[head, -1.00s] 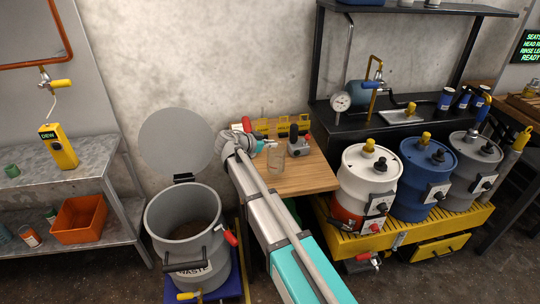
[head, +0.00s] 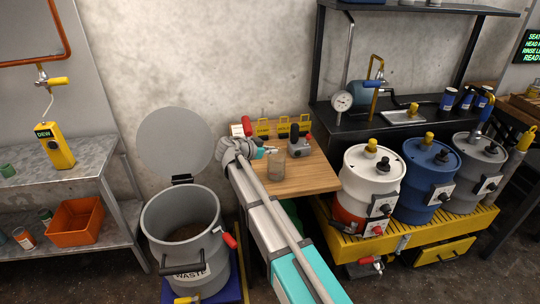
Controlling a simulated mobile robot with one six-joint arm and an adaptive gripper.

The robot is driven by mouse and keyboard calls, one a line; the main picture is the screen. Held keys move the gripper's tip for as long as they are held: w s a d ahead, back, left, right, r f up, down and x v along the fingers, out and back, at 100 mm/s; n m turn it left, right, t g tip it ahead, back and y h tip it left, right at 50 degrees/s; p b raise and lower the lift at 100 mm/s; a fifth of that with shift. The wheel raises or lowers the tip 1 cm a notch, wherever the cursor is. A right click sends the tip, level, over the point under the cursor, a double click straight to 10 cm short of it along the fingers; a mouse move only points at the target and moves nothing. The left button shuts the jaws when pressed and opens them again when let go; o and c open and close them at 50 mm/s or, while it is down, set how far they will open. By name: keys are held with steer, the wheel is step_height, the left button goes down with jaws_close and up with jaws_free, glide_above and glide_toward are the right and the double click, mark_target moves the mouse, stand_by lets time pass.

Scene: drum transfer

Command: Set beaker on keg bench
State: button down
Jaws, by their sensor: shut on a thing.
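A clear glass beaker (head: 276,168) appears over the wooden table (head: 312,178), just at the end of my arm. My gripper (head: 268,151) is shut on the beaker near its upper part. My wrist partly hides the fingers. I cannot tell whether the beaker's base touches the wood or hangs above it. A black bench (head: 352,124) with a round gauge stands to the right, behind the white, blue and grey kegs. It is not clear which surface is the keg bench.
Yellow holders (head: 290,125) and a grey device (head: 300,145) with a black knob stand near the beaker. An open waste drum (head: 185,240) is left of my arm. The white keg (head: 372,180) and others stand on a yellow platform (head: 415,228). The table's front right is clear.

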steer(key=shift+f, duration=0.25)
steer(key=c, duration=0.8)
jaws_free()
steer(key=shift+r, duration=0.15)
steer(key=shift+r, duration=0.15)
steer(key=p+v, duration=0.4)
steer(key=v, duration=0.8)
steer(key=shift+p, duration=0.35)
